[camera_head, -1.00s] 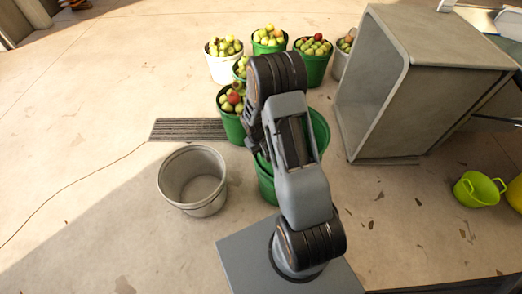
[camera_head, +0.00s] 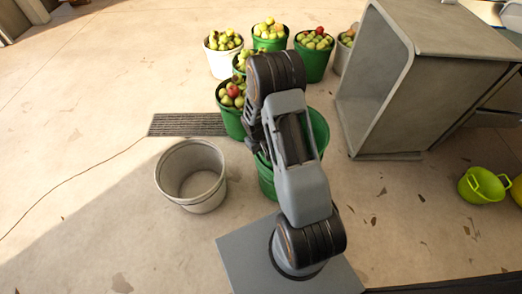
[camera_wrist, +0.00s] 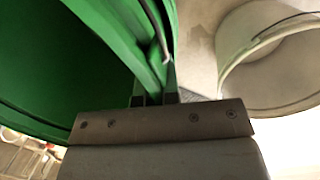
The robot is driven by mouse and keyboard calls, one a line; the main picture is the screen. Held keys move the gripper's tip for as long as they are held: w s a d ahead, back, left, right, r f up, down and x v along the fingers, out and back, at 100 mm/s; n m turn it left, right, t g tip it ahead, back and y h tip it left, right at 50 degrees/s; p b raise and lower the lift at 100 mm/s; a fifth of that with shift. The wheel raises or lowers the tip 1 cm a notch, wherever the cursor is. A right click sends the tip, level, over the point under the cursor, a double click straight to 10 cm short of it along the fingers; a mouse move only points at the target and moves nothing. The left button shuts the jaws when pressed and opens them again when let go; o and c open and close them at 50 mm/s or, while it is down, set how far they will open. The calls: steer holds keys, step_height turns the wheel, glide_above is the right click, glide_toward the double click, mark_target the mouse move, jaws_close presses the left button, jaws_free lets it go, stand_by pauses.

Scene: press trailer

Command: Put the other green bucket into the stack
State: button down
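A green bucket (camera_head: 318,132) stands behind my arm in the head view, partly hidden by it. In the wrist view its green wall (camera_wrist: 115,30) fills the left and centre. My gripper (camera_wrist: 157,88) is at its rim, with the wall running between the fingers, and looks shut on it. The fingertips are hidden in the head view. An empty pale grey bucket (camera_head: 190,176) stands upright to the left of the green one; it also shows in the wrist view (camera_wrist: 275,65), apart from my gripper. I cannot tell whether any buckets are nested.
Green buckets of apples (camera_head: 232,121) and a white one (camera_head: 222,60) stand behind. A large grey bin (camera_head: 375,75) lies on its side at the right. Yellow-green buckets (camera_head: 481,186) are at the far right. A floor grate (camera_head: 188,124) lies left; floor there is clear.

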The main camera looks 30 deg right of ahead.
steer(key=c, duration=1.3)
jaws_free()
steer(key=shift+o, duration=0.2)
step_height(320, 180, up, 14)
steer(key=w+a+p, duration=0.1)
steer(key=p, duration=0.3)
steer(key=shift+a+f, duration=0.15)
steer(key=shift+a, duration=0.25)
steer(key=s+a+r+t+p, duration=0.1)
steer(key=s+r+p, duration=0.4)
steer(key=r, duration=0.9)
steer(key=s+a+r+m+t+y+p, duration=0.1)
steer(key=s+a+r+t+p, duration=0.1)
steer(key=s+r+p, duration=0.4)
steer(key=s+a+r+t+p, duration=0.1)
steer(key=s+a+r+p, duration=0.2)
steer(key=r+p, duration=0.8)
step_height(320, 180, up, 11)
steer(key=shift+s+a+r+m+y, duration=0.2)
steer(key=shift+s+a+m+y, duration=0.15)
steer(key=shift+s, duration=0.8)
